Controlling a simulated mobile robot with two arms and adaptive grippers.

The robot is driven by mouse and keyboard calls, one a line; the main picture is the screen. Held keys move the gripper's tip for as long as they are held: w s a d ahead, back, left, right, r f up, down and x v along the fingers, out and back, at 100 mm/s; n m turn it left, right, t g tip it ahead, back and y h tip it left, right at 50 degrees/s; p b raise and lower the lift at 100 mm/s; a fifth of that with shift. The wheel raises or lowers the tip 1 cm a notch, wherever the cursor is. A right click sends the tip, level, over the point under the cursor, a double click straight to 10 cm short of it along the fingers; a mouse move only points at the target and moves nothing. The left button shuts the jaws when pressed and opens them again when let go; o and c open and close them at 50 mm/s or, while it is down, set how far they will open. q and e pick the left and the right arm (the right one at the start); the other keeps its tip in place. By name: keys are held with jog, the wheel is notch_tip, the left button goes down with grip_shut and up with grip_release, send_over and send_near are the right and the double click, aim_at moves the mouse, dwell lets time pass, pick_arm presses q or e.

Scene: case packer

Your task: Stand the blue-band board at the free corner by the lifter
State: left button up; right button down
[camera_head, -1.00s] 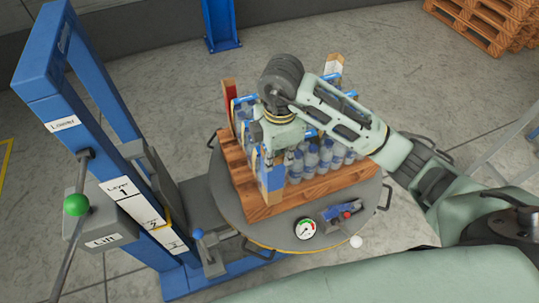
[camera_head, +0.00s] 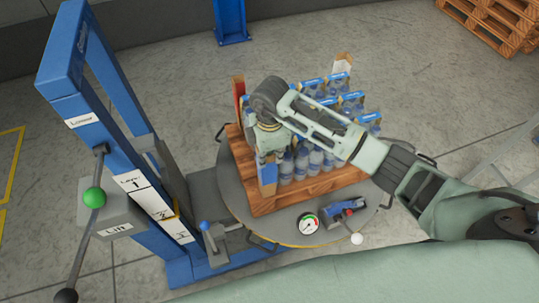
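The blue-band board (camera_head: 268,176) stands roughly upright at the near-left corner of the wooden pallet (camera_head: 310,192), on the lifter's side. Its upper part is hidden by my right gripper (camera_head: 268,138), which points down right above it. The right arm comes in from the right across the bottle packs. The fingertips are hidden, so I cannot tell whether they touch or hold the board. My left gripper is out of view. The blue lifter (camera_head: 75,68) with its lever and layer labels stands left of the pallet.
Blue-labelled bottle packs (camera_head: 352,100) fill the pallet. A red-band board (camera_head: 239,88) stands at the far-left corner and a pale board (camera_head: 343,64) at the back right. The round turntable (camera_head: 285,228) carries a gauge (camera_head: 308,224) and a blue tool (camera_head: 343,210).

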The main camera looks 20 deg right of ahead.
jog(key=shift+f, duration=0.1)
jog(key=c, duration=2)
grip_release()
notch_tip(320, 180, up, 12)
jog(key=b, duration=0.3)
